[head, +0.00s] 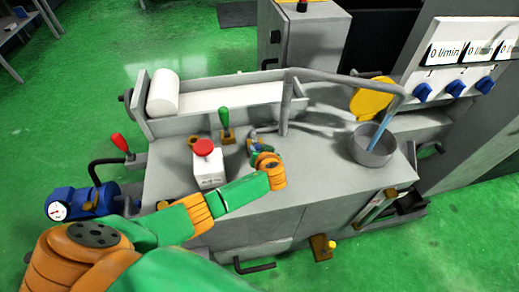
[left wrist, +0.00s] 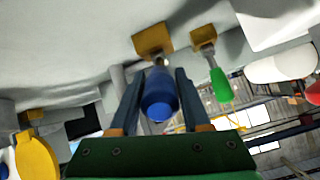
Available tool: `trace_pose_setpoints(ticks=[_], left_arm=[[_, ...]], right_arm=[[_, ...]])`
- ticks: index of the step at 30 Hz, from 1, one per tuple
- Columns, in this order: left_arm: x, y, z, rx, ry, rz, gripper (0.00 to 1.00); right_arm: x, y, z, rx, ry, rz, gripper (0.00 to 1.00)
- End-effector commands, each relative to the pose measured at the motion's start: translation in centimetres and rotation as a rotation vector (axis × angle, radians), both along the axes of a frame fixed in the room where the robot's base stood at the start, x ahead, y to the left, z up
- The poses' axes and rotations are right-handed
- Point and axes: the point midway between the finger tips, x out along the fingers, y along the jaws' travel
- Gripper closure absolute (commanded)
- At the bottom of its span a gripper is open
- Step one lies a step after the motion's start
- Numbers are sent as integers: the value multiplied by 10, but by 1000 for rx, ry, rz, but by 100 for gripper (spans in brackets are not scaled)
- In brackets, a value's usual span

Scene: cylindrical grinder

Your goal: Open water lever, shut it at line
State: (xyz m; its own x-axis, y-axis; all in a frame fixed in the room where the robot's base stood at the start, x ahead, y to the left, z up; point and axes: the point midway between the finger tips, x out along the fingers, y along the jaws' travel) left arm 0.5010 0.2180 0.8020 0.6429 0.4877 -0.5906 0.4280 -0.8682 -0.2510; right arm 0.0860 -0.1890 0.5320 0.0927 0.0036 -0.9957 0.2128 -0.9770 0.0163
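The blue-handled water lever (left wrist: 160,97) sits on a yellow base and lies between the two fingers of my left gripper (left wrist: 160,85) in the left wrist view. The fingers close in on both sides of its handle. In the head view my left gripper (head: 259,147) is over the machine top and mostly hides the lever. A grey round pot (head: 370,153) stands on the right of the machine top. A blue water stream (head: 383,131) falls into it from the bent pipe (head: 345,78). The line and the water level in the pot cannot be made out. My right gripper is not in view.
A green lever (head: 224,118) stands just left of the blue one. A white box with a red button (head: 204,149) is close to my left forearm. A yellow disc (head: 371,100) is behind the pot. Blue dials (head: 455,88) are at the upper right.

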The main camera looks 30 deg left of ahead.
Motion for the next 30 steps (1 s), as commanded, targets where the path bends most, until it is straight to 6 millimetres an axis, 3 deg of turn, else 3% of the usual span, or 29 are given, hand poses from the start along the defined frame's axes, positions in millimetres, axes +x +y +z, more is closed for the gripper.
trace_pose_setpoints(ticks=[2,11,22,30], left_arm=[[0,0,0,0,-1,0,31],[0,-1,2,0,-3,-1,31],[-37,-30,36,-3,-2,-3,31],[-45,-35,42,0,-2,-1,31]], right_arm=[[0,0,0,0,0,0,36],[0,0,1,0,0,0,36],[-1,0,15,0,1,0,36],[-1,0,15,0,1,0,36]])
